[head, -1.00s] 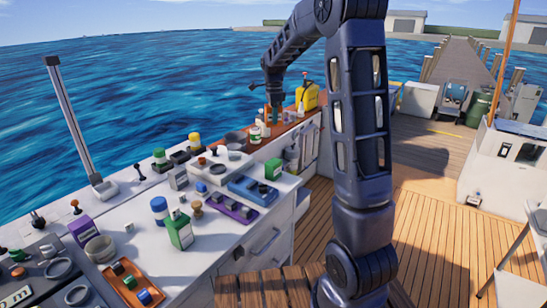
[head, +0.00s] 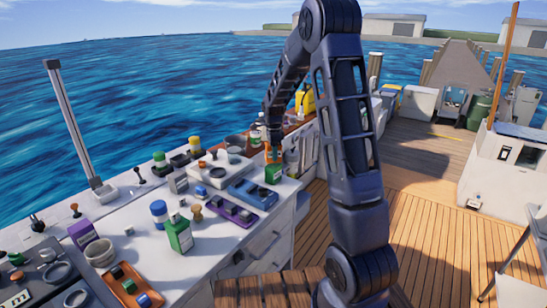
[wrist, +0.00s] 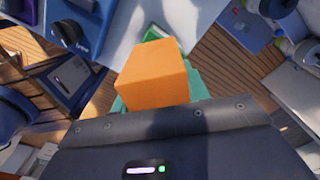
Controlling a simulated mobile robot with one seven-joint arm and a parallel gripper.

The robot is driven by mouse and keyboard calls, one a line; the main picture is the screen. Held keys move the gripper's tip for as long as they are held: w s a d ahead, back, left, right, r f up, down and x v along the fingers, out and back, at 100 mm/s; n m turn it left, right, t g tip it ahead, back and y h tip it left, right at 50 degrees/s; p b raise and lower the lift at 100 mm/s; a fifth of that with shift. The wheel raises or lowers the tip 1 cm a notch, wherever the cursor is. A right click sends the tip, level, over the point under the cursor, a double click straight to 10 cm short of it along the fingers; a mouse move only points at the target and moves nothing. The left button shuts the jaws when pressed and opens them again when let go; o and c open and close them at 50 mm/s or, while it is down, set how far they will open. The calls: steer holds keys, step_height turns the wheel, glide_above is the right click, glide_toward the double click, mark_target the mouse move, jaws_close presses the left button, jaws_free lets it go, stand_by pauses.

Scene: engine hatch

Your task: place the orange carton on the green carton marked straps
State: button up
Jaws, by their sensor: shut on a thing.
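The orange carton (wrist: 155,75) is between the jaws of my gripper, large in the middle of the wrist view. In the head view the orange carton (head: 270,154) is a small patch under my gripper (head: 274,143), which points down. A green carton (head: 273,174) stands upright on the counter's far right corner, directly below the orange one. A green edge (wrist: 157,33) shows past the orange carton in the wrist view. I cannot tell whether the two cartons touch. Another green carton with a white label (head: 179,233) stands nearer on the counter. The markings are too small to read.
A blue tray (head: 252,193) and a purple tray (head: 231,213) lie left of the far green carton. An orange tray (head: 131,286) is at the near end. Jars, bottles and knobs crowd the white counter (head: 215,245). Open deck (head: 430,230) lies to the right.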

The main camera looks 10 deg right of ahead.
steer(key=shift+f, duration=1.05)
steer(key=shift+f, duration=0.1)
steer(key=o, duration=1)
steer(key=shift+o, duration=0.2)
